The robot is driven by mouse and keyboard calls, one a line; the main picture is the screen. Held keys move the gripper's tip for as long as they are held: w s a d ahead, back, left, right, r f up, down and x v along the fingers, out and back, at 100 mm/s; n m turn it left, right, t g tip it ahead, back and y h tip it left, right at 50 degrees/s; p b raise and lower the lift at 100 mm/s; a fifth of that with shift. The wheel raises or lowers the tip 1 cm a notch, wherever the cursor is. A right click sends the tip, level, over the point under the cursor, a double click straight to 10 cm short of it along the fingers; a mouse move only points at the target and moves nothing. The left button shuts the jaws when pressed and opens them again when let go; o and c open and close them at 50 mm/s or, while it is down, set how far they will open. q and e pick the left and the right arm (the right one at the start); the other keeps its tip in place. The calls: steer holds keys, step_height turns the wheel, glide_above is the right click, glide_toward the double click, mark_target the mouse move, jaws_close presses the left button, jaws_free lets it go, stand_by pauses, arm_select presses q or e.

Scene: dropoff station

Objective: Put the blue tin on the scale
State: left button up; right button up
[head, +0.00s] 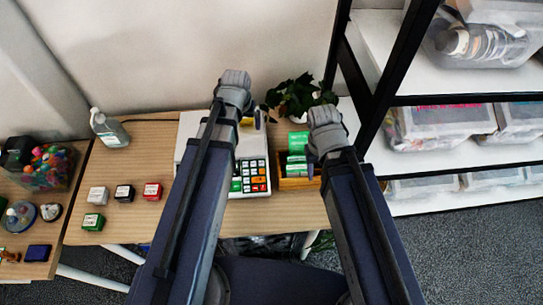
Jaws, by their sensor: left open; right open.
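A flat dark blue box (38,253) lies on the left table near its front edge; it may be the blue tin, but I cannot be sure. The white scale (262,192) with a keypad stands on the middle table; my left arm hides much of it. My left gripper (235,80) is open above the scale's far end, seen from behind. My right gripper (323,116) is open above the table's right side, near a wooden tray (300,184) with green items. Neither gripper visibly holds anything.
Several small boxes, including a red one (152,191) and a green one (93,221), stand left of the scale. A potted plant (297,95) is at the back right. A shelf rack (450,99) stands right.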

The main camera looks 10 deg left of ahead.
arm_select(q)
steer(key=s+d+m+g+y, duration=0.1)
steer(key=s+d+m+g, duration=0.2)
steer(key=s+d, duration=1)
steer(key=shift+s+d+f+m, duration=0.2)
steer(key=shift+s+m, duration=0.35)
steer(key=shift+m, duration=0.05)
